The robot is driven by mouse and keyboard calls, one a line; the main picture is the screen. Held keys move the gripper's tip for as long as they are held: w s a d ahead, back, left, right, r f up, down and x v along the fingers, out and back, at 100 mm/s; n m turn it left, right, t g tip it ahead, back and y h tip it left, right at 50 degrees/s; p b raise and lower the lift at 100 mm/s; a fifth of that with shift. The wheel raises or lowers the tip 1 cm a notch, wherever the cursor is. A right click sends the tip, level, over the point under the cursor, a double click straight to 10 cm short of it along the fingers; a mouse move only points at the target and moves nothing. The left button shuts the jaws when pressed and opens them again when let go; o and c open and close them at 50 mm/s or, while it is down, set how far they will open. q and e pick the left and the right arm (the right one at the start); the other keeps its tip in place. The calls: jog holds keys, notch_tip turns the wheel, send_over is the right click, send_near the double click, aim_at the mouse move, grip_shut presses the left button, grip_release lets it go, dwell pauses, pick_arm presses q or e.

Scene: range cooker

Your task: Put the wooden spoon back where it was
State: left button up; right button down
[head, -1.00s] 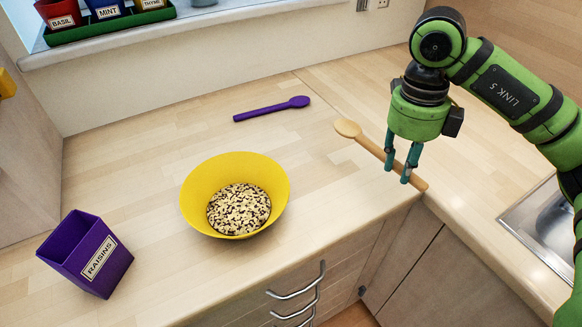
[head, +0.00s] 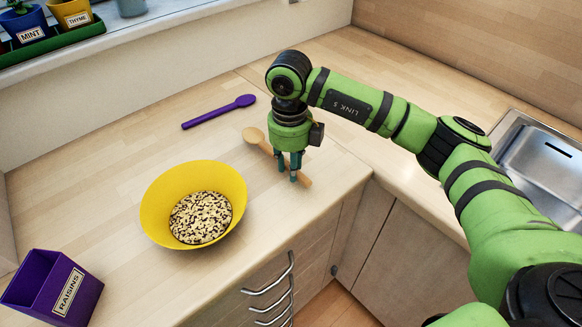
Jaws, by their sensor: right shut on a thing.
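The wooden spoon (head: 254,136) is light brown, with its round head toward the upper left and its handle end at the lower right. My right gripper (head: 287,172) points down and is shut on its handle, and its fingers hide part of the handle. The spoon is right of the yellow bowl and low over the counter. I cannot tell whether it touches the counter. My left gripper is not in view.
The yellow bowl (head: 160,203) holds a flaky mix. A purple spoon (head: 217,112) lies behind it. A purple raisins box (head: 38,290) stands at front left. A sink (head: 545,160) is at the right. Herb pots stand on the sill. The counter between bowl and wooden spoon is clear.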

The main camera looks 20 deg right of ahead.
notch_tip(320, 180, down, 2)
jog(key=shift+f+p, duration=0.1)
jog(key=shift+p, duration=0.2)
jog(key=shift+f, duration=0.15)
jog(key=shift+f, duration=0.1)
jog(key=shift+f+b, duration=0.15)
jog(key=shift+b, duration=0.2)
jog(key=c, duration=1)
grip_release()
jog(key=shift+o, duration=0.2)
